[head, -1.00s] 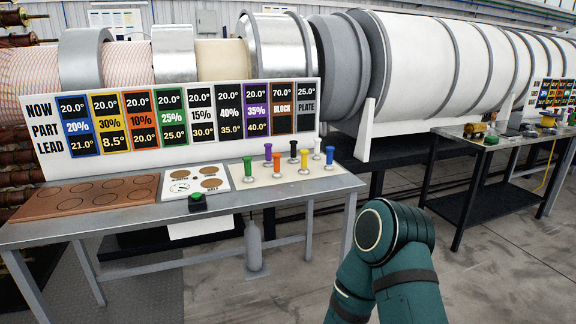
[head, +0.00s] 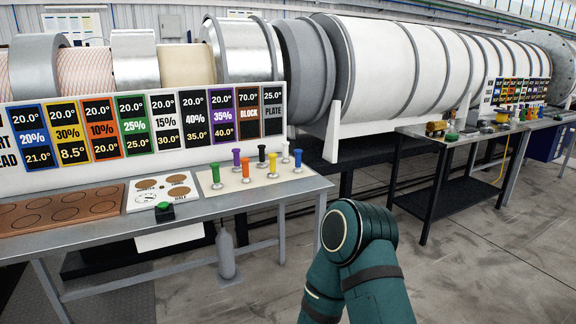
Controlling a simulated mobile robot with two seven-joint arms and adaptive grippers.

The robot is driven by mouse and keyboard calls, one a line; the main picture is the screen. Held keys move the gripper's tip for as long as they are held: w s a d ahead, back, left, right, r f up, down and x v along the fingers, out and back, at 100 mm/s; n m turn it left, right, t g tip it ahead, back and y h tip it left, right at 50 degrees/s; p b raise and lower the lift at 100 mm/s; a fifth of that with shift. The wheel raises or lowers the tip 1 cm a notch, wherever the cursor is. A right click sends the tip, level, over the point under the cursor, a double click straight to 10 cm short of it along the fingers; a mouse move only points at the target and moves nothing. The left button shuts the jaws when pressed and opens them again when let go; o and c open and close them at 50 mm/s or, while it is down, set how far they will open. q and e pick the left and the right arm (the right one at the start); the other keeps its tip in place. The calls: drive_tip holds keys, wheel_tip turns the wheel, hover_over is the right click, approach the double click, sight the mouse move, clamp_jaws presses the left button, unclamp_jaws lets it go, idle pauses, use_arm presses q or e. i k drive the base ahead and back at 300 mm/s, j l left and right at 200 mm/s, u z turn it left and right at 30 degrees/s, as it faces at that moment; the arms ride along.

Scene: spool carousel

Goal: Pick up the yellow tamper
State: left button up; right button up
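The yellow tamper (head: 273,163) stands upright on a pale mat (head: 240,184) at the right end of the near table. Other tampers stand around it: a black one (head: 262,154) just left and behind, an orange one (head: 245,173) to the left, a green one (head: 216,175) farther left, a purple one (head: 236,157) at the back, and a white one (head: 285,151) and a blue one (head: 298,157) to the right. Neither of my grippers shows. Only a teal arm link of mine is in view at the lower middle.
The near table (head: 130,225) also bears a brown board with round recesses (head: 60,209), a white dial panel (head: 160,192) and a green button (head: 164,211). A number board (head: 15,177) stands along its back edge. A second table (head: 420,133) is at right; open floor lies between.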

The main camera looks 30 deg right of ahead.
sight(272, 175)
drive_tip(key=i+l+z, duration=0.4)
drive_tip(key=i+l, duration=0.35)
drive_tip(key=i, duration=0.1)
